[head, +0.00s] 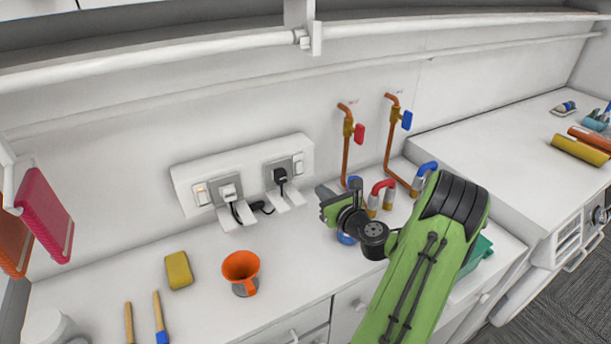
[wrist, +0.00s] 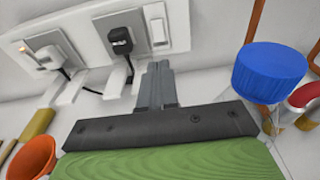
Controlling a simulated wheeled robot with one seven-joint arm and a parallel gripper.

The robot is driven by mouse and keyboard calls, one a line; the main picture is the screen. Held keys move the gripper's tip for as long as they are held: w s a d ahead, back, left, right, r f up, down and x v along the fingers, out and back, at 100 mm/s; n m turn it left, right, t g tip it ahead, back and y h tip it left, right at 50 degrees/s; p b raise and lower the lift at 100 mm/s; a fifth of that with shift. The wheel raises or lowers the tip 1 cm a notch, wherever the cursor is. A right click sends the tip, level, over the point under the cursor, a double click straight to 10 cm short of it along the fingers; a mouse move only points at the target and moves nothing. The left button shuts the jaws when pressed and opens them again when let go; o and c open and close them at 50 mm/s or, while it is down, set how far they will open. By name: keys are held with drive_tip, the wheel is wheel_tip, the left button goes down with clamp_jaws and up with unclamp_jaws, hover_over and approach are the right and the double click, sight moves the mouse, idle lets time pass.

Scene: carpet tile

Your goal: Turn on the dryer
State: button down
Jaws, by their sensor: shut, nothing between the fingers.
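My gripper (head: 328,206) is shut and empty, held above the white counter beside the wall sockets. In the wrist view its fingers (wrist: 157,72) are together and point up toward the right socket. The right socket (head: 284,171) holds a black plug (head: 280,175) and has a white rocker switch (head: 298,163) at its right; that switch also shows in the wrist view (wrist: 158,31), beyond the fingertips. The left socket holds a white plug (head: 229,192), with a lit orange-toned switch (head: 201,194) at its left. A white front-panelled appliance (head: 568,240) is at the far right; I cannot tell whether it is the dryer.
Copper pipes with a red valve (head: 359,134) and a blue valve (head: 407,120) rise behind my arm. An orange funnel (head: 241,267), a yellow sponge (head: 178,270) and brushes (head: 160,320) lie on the left counter. A blue cap (wrist: 269,72) is near my gripper's right.

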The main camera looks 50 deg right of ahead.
drive_tip(key=p+x, duration=0.1)
drive_tip(key=x, duration=0.9)
drive_tip(key=shift+w+p, duration=0.1)
drive_tip(key=shift+p, duration=0.25)
drive_tip(key=shift+w+f+t+b, duration=0.15)
drive_tip(key=shift+f+t+b, duration=0.25)
drive_tip(key=shift+b, duration=0.85)
drive_tip(key=shift+r, duration=0.1)
drive_tip(key=shift+w+r, duration=0.1)
drive_tip(key=shift+r, duration=0.15)
wheel_tip(320, 180, up, 9)
drive_tip(key=p, duration=0.2)
hover_over(300, 171)
drive_tip(key=s, duration=0.3)
drive_tip(key=shift+w+a+r, duration=0.15)
drive_tip(key=shift+a+r, duration=0.1)
drive_tip(key=shift+a, duration=0.15)
